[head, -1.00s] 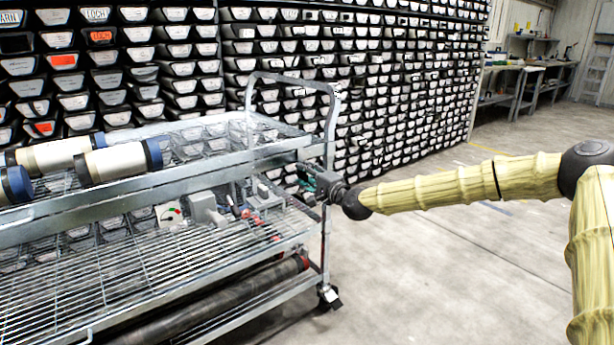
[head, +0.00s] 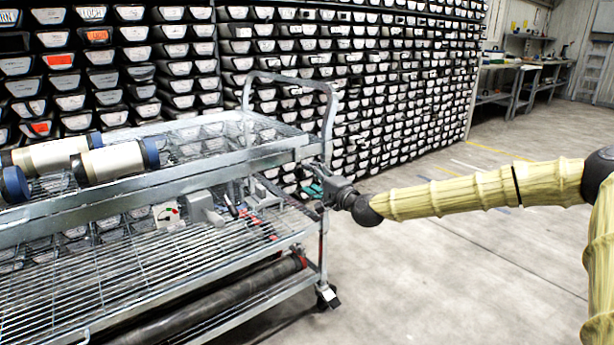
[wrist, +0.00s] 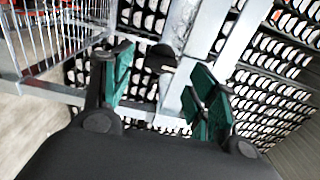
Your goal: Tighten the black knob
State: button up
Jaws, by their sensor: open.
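A black knob (wrist: 161,57) shows in the wrist view, ahead of my gripper (wrist: 160,78) and near the line between its two green-padded fingers. It sits by a grey metal upright. My gripper is open, with a gap between the pads, and nothing is held. I cannot tell how far the knob is from the fingertips. In the head view my gripper (head: 311,186) is at the right end of the metal cart (head: 200,183), beside its corner post and below the top rail. The knob cannot be made out there.
White cylinders with blue ends (head: 115,161) lie on the cart's top. Grey tools (head: 204,208) and a white panel with coloured buttons (head: 168,213) are on the wire shelf below. A wall of core trays (head: 400,100) stands behind. The floor at right is clear.

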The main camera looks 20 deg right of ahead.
jog(key=v, duration=0.7)
jog(key=shift+s+d, duration=0.15)
jog(key=shift+s, duration=0.15)
jog(key=s+a+f+n+g, duration=0.2)
jog(key=s+a+f, duration=0.25)
jog(key=f, duration=0.45)
jog(key=s+a+f+n+g, duration=0.1)
jog(key=s+a+f+g, duration=0.25)
jog(key=a+f, duration=0.4)
jog(key=s+a+f+n+g, duration=0.25)
jog(key=s+f, duration=0.25)
jog(key=f, duration=0.5)
jog(key=s+f+n+g+h, duration=0.2)
jog(key=s+f+n+g, duration=0.1)
jog(key=s+f, duration=0.9)
jog(key=s+f+n+g+h, duration=0.15)
jog(key=s+f+g, duration=0.45)
jog(key=s, duration=1)
jog(key=s+d+f+n+h, duration=0.35)
jog(key=s+d, duration=0.25)
jog(key=s, duration=0.6)
notch_tip(320, 180, up, 29)
jog(key=p, duration=3)
jog(key=shift+r+y, duration=0.2)
jog(key=shift+y, duration=0.2)
jog(key=shift+w, duration=0.15)
